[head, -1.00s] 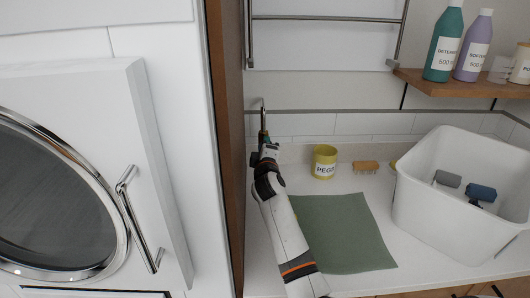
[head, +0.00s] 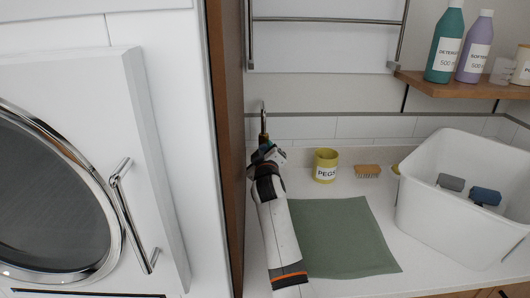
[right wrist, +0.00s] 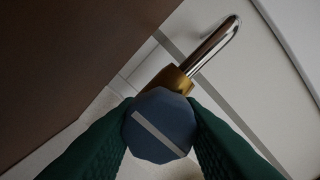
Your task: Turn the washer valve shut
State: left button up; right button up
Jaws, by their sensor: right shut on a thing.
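The washer valve shows in the right wrist view as a dark blue faceted knob (right wrist: 150,138) with a pale stripe, in front of a brass body (right wrist: 168,80) and a bent chrome pipe (right wrist: 213,43). The stripe lies roughly crosswise to the pipe. In the head view the valve's pipe (head: 263,116) rises by the wall beside the brown panel; the knob is mostly hidden by my gripper. My right gripper (head: 265,146) is shut on the knob, its green fingers on either side of it. My left gripper is not in view.
The white washer (head: 150,150) and brown panel (head: 226,150) stand close left of my right arm. On the counter are a yellow pegs pot (head: 325,166), a brush (head: 368,171), a green mat (head: 345,238) and a white tub (head: 450,220). A shelf (head: 470,85) holds bottles.

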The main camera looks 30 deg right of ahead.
jog(key=shift+f, duration=0.1)
jog(key=o, duration=1)
jog(key=shift+c, duration=0.2)
jog(key=shift+s, duration=0.1)
jog(key=b+v, duration=0.1)
jog(key=v, duration=1.1)
jog(key=shift+d, duration=0.1)
